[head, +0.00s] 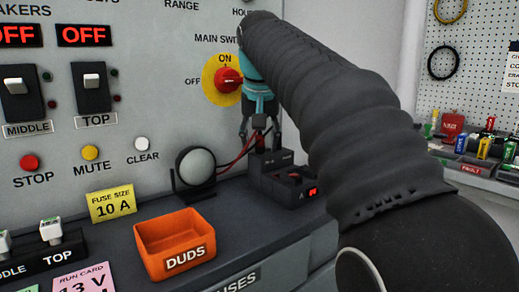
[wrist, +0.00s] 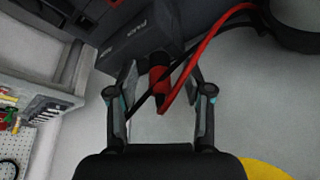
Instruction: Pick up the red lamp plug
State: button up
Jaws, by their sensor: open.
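The red lamp plug (wrist: 159,78) shows in the wrist view, standing out from the face of a black box (wrist: 140,42) with small lettering. My gripper (wrist: 162,75) is open, with one finger on each side of the plug. Gaps show between the plug and both fingers. In the head view my gripper (head: 259,134) points down over the black box (head: 268,158) by the panel, and the plug is mostly hidden between the fingers.
Red and black cables (wrist: 183,82) loop close beside the plug and across the right finger. A round lamp (head: 196,167) stands left of the box. A dark unit with a red display (head: 298,184) sits in front. An orange DUDS bin (head: 176,243) is farther left.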

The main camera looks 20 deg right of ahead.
aim_at(260, 135)
grip_shut()
dwell(0.3)
notch_tip(260, 135, up, 4)
jog(key=shift+r+p, duration=0.25)
jog(key=shift+p, duration=0.7)
jog(key=s+d+r, duration=0.2)
jog(key=d+r, duration=0.1)
jog(key=d, duration=0.2)
jog(key=s+d+r+p, duration=0.1)
jog(key=s+d+r, duration=0.1)
jog(key=d, duration=0.3)
jog(key=shift+s+d+r, duration=0.35)
jog(key=shift+s+r, duration=0.05)
jog(key=shift+r, duration=0.35)
